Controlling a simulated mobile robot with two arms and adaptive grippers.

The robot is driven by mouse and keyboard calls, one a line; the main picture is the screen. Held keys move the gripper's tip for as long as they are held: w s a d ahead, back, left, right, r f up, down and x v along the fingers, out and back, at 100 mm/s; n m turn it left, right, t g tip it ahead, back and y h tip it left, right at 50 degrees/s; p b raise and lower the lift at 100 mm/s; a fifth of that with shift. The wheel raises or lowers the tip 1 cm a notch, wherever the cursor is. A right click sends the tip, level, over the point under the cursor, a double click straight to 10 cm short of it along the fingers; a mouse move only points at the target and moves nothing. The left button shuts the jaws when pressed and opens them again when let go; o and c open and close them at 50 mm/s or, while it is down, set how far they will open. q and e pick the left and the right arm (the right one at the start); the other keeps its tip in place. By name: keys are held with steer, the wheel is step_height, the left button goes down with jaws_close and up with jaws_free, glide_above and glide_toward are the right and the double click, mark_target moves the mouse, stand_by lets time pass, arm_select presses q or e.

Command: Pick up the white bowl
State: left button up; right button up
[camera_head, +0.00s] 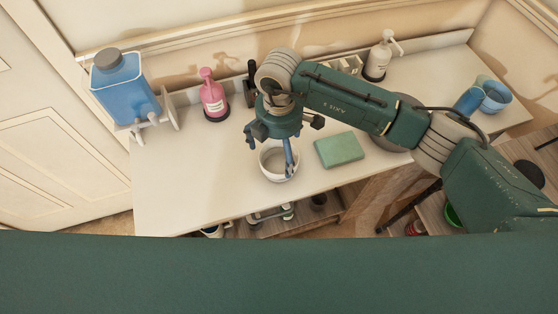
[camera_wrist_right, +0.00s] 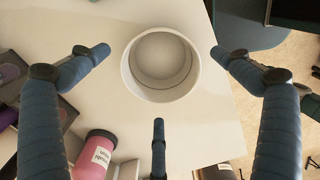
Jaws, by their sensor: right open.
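The white bowl (camera_head: 267,171) stands upright on the pale counter (camera_head: 200,170), and its inside looks empty. My right gripper (camera_head: 275,150) is above the bowl, pointing down, with one blue finger in front of the bowl's right side. In the right wrist view the bowl (camera_wrist_right: 161,64) lies between the spread fingers of my right gripper (camera_wrist_right: 158,75). The fingers are open, and none is clearly touching the rim. My left gripper is not in view.
A green block (camera_head: 339,150) lies right of the bowl. A pink pump bottle (camera_head: 213,97) and a blue dispenser (camera_head: 125,85) stand at the left, a white pump bottle (camera_head: 379,58) at the back. Blue cups (camera_head: 494,97) stand far right. Counter left of the bowl is clear.

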mark_target(279, 167)
steer(key=shift+f+p, duration=0.35)
steer(key=shift+f, duration=1.55)
steer(key=c, duration=1.6)
steer(key=shift+c, duration=0.7)
steer(key=shift+r, duration=0.15)
